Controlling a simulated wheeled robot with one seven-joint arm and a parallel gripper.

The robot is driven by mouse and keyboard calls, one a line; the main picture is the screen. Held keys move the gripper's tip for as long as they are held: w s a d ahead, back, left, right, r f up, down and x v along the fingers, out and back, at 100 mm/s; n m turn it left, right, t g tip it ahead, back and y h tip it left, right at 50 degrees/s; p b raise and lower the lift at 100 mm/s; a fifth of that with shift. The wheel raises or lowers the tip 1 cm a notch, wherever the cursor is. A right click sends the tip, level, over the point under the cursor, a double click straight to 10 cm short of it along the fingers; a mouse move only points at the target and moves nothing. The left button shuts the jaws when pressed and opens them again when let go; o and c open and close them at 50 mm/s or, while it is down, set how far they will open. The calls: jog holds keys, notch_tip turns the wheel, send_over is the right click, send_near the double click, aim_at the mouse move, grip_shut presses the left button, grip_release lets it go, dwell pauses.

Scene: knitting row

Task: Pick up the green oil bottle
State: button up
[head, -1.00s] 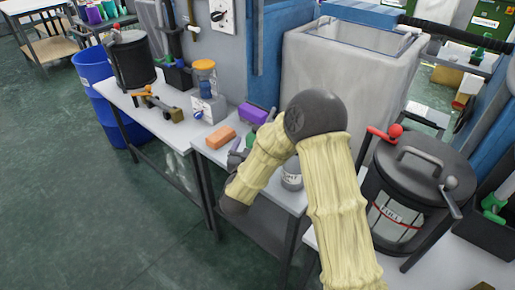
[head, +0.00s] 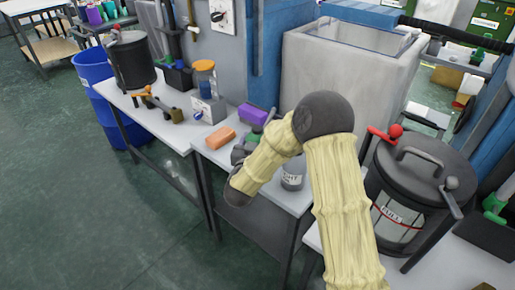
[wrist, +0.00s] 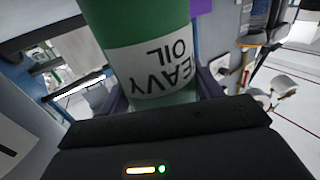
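The green oil bottle (wrist: 155,28) fills the upper middle of the wrist view. Its white label reads "HEAVY OIL" upside down in that picture. My gripper (wrist: 162,98) has one dark finger at each side of the bottle, set apart, with the bottle between them. I see no clear sign of the fingers pressing on it. In the head view a small green part of the bottle (head: 253,138) shows beside my gripper (head: 243,151), above the middle table. My arm hides much of the area around it.
An orange block (head: 220,138), a purple block (head: 252,113) and a grey labelled container (head: 293,174) stand near the gripper on the table (head: 213,157). A dark lidded pot (head: 418,182) stands at the right. A large pale bin (head: 345,90) rises behind.

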jog(key=shift+c, duration=1.1)
jog(key=shift+r, duration=0.15)
notch_tip(320, 180, up, 10)
jog(key=shift+f+p, duration=0.1)
jog(key=shift+p, duration=1.05)
jog(key=shift+w+f, duration=0.1)
jog(key=shift+w, duration=0.05)
